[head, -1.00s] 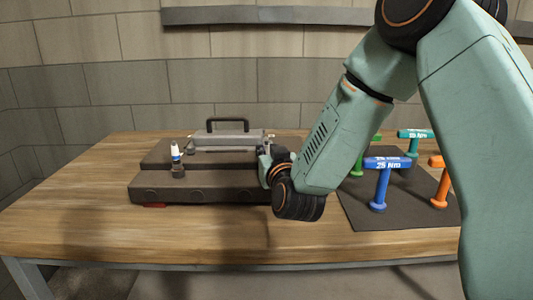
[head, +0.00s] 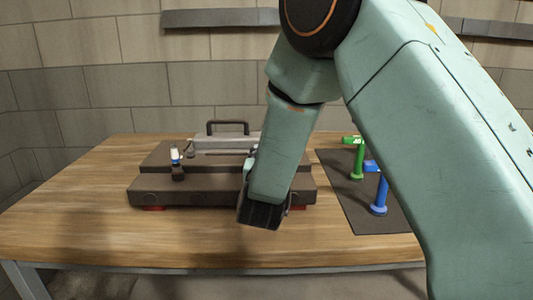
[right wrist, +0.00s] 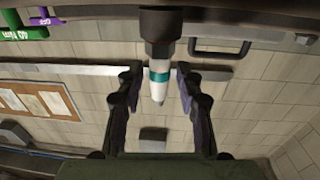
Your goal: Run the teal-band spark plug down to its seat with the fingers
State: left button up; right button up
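The teal-band spark plug (right wrist: 158,76) shows in the right wrist view, its white, teal-ringed end pointing down the picture. Its metal hex body meets a dark round part (right wrist: 160,22) at the top edge. My right gripper (right wrist: 159,69) has its fingers on either side of the plug, with a gap on both sides, so it is open and not touching. My left gripper is not in view.
Another plug with a blue band (head: 176,158) stands at the block's left. A grey part with a black handle (head: 228,123) lies at the back. A dark mat (head: 395,223) holds T-handles, including a green (head: 357,162) and a blue one (head: 380,195). The table front is clear.

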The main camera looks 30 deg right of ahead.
jog(key=shift+s+r, duration=0.1)
jog(key=shift+s, duration=0.05)
jog(key=v, duration=0.7)
dwell(0.3)
jog(key=shift+s+a, duration=0.15)
jog(key=shift+a, duration=0.05)
